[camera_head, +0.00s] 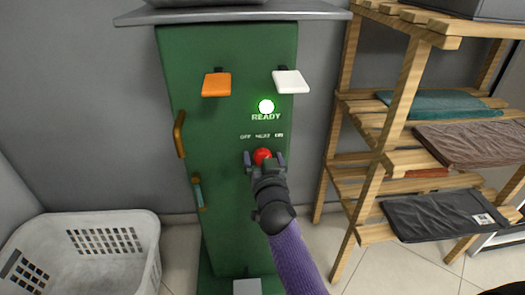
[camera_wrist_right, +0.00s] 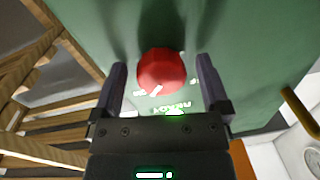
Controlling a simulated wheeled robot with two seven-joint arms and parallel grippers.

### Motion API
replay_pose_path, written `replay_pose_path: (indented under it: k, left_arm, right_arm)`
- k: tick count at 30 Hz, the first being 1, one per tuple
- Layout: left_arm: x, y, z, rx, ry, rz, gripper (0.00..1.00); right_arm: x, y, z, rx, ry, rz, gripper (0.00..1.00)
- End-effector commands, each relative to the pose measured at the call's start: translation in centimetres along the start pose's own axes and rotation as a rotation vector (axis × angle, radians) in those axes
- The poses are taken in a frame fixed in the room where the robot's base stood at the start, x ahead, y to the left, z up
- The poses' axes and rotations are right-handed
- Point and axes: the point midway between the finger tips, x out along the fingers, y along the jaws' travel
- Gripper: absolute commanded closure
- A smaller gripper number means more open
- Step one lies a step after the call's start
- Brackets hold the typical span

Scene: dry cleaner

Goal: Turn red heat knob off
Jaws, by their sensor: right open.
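The red heat knob (camera_head: 262,156) is on the front of the green machine (camera_head: 227,130), under printed labels and a lit green READY light (camera_head: 266,106). In the right wrist view the knob (camera_wrist_right: 161,70) is round, with a white pointer mark at its lower edge. My right gripper (camera_head: 265,160) is in front of the panel at the knob. Its two fingers (camera_wrist_right: 160,85) are open, one on each side of the knob, with a visible gap on both sides. The labels are partly hidden in the wrist view. My left gripper does not show.
An orange paddle (camera_head: 216,84) and a white paddle (camera_head: 291,82) stick out above the knob. A brown handle (camera_head: 179,134) is on the machine's left edge. A white basket (camera_head: 95,225) stands at left, and a wooden shelf (camera_head: 375,160) with folded cloths at right.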

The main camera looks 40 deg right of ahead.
Motion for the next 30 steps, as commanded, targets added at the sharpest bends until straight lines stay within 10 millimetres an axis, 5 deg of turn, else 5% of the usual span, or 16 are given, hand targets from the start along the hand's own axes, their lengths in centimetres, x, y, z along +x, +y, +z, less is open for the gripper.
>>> replay_pose_path:
  k: [6,19,30]
  left_arm:
    - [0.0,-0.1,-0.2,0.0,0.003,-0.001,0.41]
    - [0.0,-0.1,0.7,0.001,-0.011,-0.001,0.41]
    - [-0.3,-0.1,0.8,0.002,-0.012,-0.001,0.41]
  right_arm:
    - [0.0,0.0,0.0,0.0,0.0,0.0,0.06]
    - [0.0,0.0,0.0,0.0,0.0,0.0,0.97]
    - [0.0,0.0,-0.1,-0.074,-0.004,0.0,0.98]
